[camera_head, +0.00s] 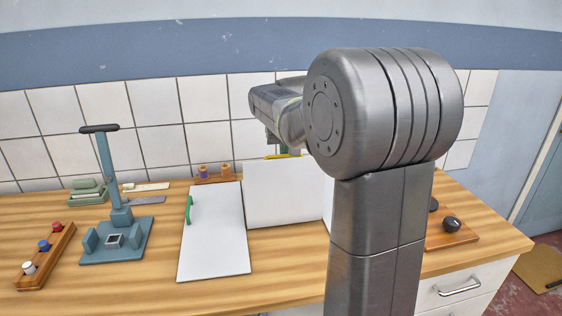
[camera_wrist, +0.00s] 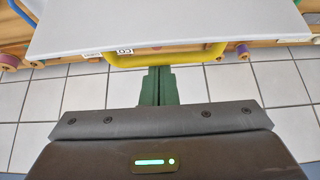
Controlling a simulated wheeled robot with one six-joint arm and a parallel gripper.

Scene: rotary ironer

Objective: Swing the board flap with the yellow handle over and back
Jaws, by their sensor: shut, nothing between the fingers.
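The board flap (camera_head: 284,194) is a white panel standing upright on the bench, with the yellow handle (camera_head: 281,156) at its top edge. In the wrist view the pale flap (camera_wrist: 170,22) fills the top, with the yellow handle (camera_wrist: 165,59) along its edge. My gripper (camera_wrist: 158,72) is shut and empty, its dark green fingertips right at the middle of the handle; I cannot tell whether they touch it. In the head view my arm hides the right part of the flap and most of my gripper.
A flat white board (camera_head: 214,245) with a green handle (camera_head: 188,210) lies left of the flap. A blue stand (camera_head: 112,215), a wooden rack (camera_head: 46,257) and green blocks (camera_head: 88,192) are further left. A knob panel (camera_head: 455,228) is at right. The tiled wall (camera_head: 156,145) is behind.

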